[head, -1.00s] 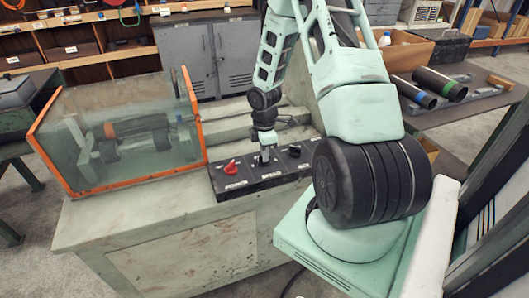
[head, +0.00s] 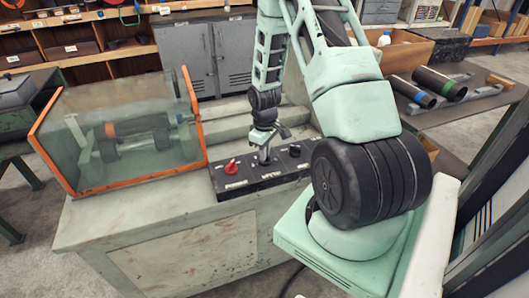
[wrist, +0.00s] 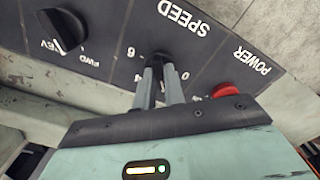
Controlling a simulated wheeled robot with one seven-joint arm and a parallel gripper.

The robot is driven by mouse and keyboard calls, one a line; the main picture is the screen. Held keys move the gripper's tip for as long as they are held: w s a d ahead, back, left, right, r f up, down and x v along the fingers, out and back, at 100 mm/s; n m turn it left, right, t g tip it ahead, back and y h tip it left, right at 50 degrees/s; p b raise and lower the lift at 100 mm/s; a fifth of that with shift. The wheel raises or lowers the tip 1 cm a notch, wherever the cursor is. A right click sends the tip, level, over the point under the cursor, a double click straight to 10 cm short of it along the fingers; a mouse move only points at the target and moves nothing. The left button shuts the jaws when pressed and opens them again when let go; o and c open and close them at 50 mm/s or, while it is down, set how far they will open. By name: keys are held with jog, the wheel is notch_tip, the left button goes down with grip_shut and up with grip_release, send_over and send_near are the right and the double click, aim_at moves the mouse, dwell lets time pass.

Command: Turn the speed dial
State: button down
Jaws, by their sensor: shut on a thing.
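The black control panel (head: 262,184) sits on the bench front. The speed dial (wrist: 158,57) is a dark knob under the SPEED label in the wrist view, with the marks 6 and 0 visible beside it. My gripper (wrist: 158,70) is shut on the dial, its two fingers close together over it and hiding most of it. In the head view my gripper (head: 264,157) is tilted over the middle of the panel, and the dial is hidden there.
A red power knob (head: 231,167) is left of my gripper; it also shows in the wrist view (wrist: 224,90). A black FWD/REV selector (head: 295,150) is to its right. A glass guard with an orange frame (head: 203,125) encloses a pipe on rollers at left.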

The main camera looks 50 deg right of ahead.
jog(key=shift+m, duration=0.9)
jog(key=c, duration=1.5)
grip_release()
notch_tip(320, 180, up, 18)
jog(key=shift+f+b, duration=0.25)
jog(key=shift+b, duration=0.45)
jog(key=shift+a, duration=0.1)
